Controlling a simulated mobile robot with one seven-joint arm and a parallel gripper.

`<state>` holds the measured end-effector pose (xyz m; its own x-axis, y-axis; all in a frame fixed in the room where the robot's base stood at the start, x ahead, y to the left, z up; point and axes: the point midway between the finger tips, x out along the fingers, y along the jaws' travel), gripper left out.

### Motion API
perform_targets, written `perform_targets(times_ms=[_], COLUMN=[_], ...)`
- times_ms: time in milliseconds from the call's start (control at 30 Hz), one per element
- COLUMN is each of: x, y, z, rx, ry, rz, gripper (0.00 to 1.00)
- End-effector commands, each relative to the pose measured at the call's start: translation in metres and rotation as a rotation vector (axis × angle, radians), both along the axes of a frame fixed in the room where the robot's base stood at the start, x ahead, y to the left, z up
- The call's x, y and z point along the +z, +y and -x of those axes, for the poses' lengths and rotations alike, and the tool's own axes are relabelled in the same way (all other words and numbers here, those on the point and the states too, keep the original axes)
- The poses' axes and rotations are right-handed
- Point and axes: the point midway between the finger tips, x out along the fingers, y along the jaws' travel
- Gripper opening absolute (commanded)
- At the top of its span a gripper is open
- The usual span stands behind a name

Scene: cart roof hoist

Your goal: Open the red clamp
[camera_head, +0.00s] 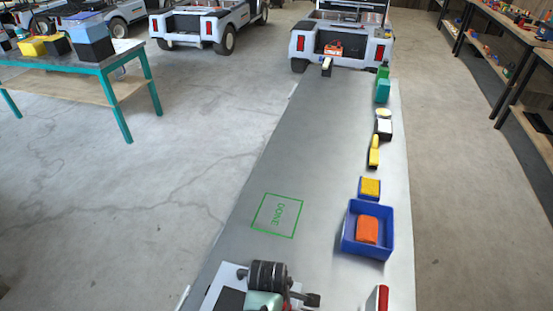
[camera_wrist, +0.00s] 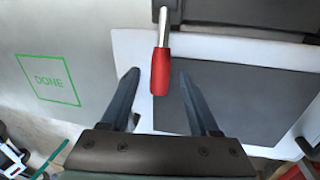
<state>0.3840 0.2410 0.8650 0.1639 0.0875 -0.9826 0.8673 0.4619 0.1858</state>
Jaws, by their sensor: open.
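The red clamp handle (camera_wrist: 160,75) shows in the wrist view, a red grip on a bare metal rod that runs up to a dark bracket (camera_wrist: 178,12). My gripper (camera_wrist: 157,72) is open, with one dark finger left of the red grip and one right of it. Gaps show between the grip and both fingers, and the fingers are not shut on it. Whether the grip lies at fingertip depth or beyond, I cannot tell. In the head view my arm's end (camera_head: 268,280) is at the bottom, and the clamp cannot be made out there.
A white panel with a dark grey area (camera_wrist: 245,95) lies behind the grip. A green DONE square (camera_head: 277,215) marks the grey bench. A blue bin (camera_head: 350,239) with an orange block (camera_head: 367,230) stands right. A red-and-white part (camera_head: 380,297) shows at the bottom edge.

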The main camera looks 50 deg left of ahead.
Motion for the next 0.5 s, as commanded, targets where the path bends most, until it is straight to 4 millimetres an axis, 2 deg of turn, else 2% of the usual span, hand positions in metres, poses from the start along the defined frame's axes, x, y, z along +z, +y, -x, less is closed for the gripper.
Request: perform_targets(times_ms=[100,433,500], x=[0.0003,0.0005,0.0005], y=[0.0001,-0.0002,-0.0002], z=[-0.0001,-0.0001,0.0000], rx=[0.000,0.000,0.000], ry=[0.000,0.000,0.000], rz=[0.000,0.000,0.000], gripper=[0.60,0.01,0.00])
